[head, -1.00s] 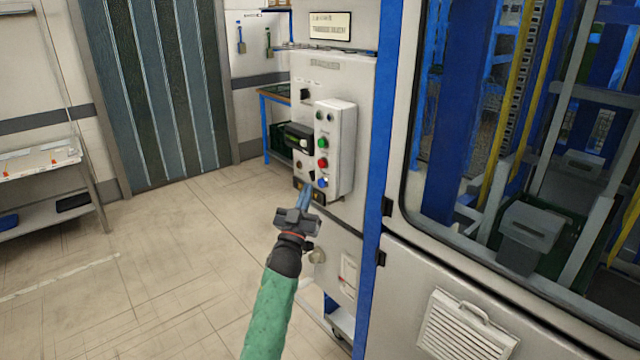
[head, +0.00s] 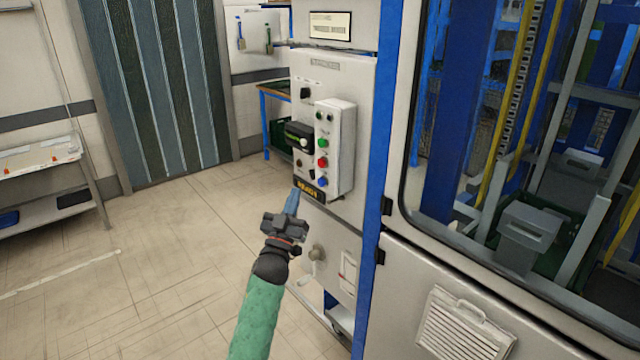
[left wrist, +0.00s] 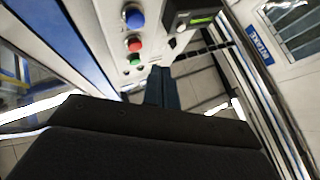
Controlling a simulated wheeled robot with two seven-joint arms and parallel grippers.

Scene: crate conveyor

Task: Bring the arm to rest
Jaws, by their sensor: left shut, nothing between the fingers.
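My left gripper (head: 292,201) is shut and empty. In the head view it is low in front of the white control cabinet, below and left of the button box (head: 334,148). It looks apart from the panel. My left arm, with a green sleeve, reaches up to it from the bottom of the picture. In the left wrist view the shut fingers (left wrist: 160,86) point towards the panel, with the blue button (left wrist: 133,17), the red button (left wrist: 134,44) and the green button (left wrist: 135,61) to their upper left. My right gripper is not in view.
A crank handle (head: 316,254) sticks out lower on the cabinet. The glazed machine (head: 480,265) stands at the right. The floor (head: 180,260) to the left is clear.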

